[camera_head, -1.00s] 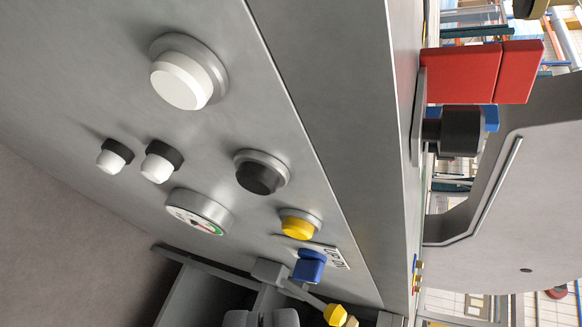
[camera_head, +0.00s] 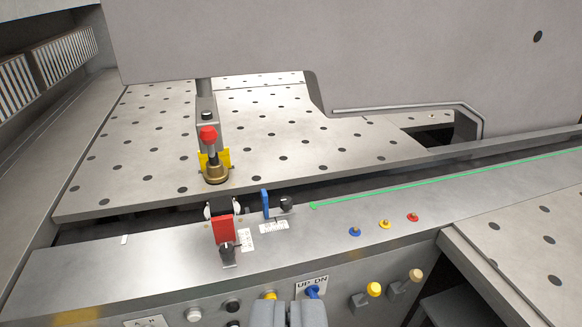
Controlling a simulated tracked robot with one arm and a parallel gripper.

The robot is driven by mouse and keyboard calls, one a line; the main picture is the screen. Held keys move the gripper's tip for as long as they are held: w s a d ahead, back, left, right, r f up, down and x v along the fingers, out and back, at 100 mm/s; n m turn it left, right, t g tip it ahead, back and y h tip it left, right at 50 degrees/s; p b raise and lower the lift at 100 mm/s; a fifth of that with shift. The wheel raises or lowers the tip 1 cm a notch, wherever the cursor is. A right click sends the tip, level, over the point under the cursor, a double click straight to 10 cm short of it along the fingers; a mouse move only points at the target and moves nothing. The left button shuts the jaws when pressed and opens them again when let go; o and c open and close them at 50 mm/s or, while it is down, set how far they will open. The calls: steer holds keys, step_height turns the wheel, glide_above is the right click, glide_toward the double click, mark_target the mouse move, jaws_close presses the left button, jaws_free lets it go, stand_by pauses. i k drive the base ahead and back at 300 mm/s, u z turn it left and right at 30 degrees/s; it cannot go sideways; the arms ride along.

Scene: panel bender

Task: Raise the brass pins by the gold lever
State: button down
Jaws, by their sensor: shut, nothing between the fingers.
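On the front panel, right of the blue lever, two short levers stick out side by side. One has a bright yellow knob (camera_head: 374,289); the one to its right has a tan-gold knob (camera_head: 416,274). I cannot tell any brass pins apart on the perforated table (camera_head: 280,135), where only dark holes show. My gripper (camera_head: 288,312) is shut and empty at the bottom centre, to the left of both levers. It hides part of the panel and the lower part of the blue lever (camera_head: 313,291), below an UP DN label (camera_head: 311,284).
A red-knobbed post with a brass base (camera_head: 215,172) stands on the table. A red block (camera_head: 223,230) and a blue tab (camera_head: 265,203) stand on the ledge. Blue, yellow and red buttons (camera_head: 413,217) lie farther right. A large grey body (camera_head: 330,45) overhangs behind.

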mark_target(416, 275)
steer(key=u, duration=2.2)
steer(key=k, duration=1.05)
steer(key=z, duration=2.25)
